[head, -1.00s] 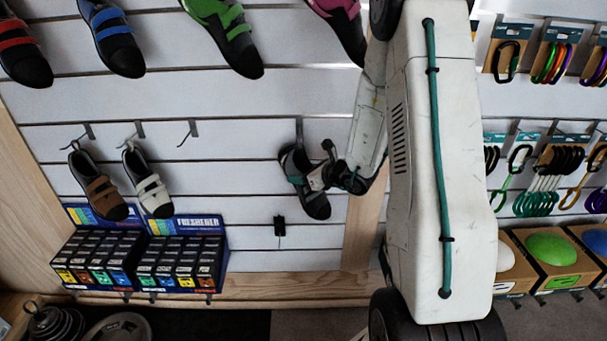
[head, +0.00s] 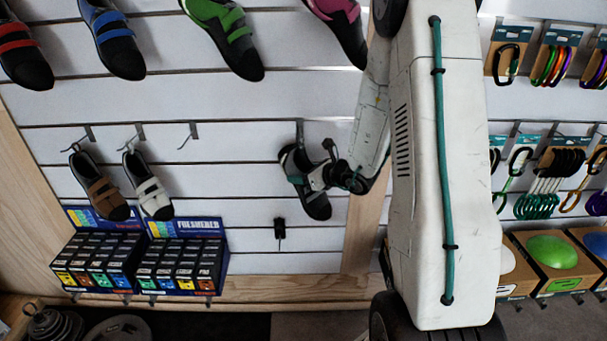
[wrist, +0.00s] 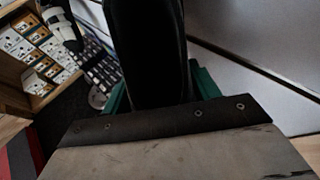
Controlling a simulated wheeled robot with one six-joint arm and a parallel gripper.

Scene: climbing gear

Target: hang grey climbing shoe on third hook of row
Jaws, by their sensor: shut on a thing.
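The grey climbing shoe (head: 316,207), mostly dark in this light, is at the wall, toe down, just below a hook (head: 299,132) at the right of the row. My gripper (head: 306,180) is shut on it from the right. I cannot tell whether its loop is on that hook. In the wrist view the shoe (wrist: 146,50) is a dark shape between the green fingers. To the left, an empty hook (head: 191,132) is third from the left. A brown shoe (head: 100,189) hangs on the first hook and a pale shoe (head: 151,190) on the second.
Two display boxes (head: 186,256) stand below the hanging shoes. A small black item (head: 280,230) is on the wall below the held shoe. Larger coloured shoes (head: 232,42) hang above. Carabiners (head: 506,66) and boxed holds (head: 550,257) are at the right.

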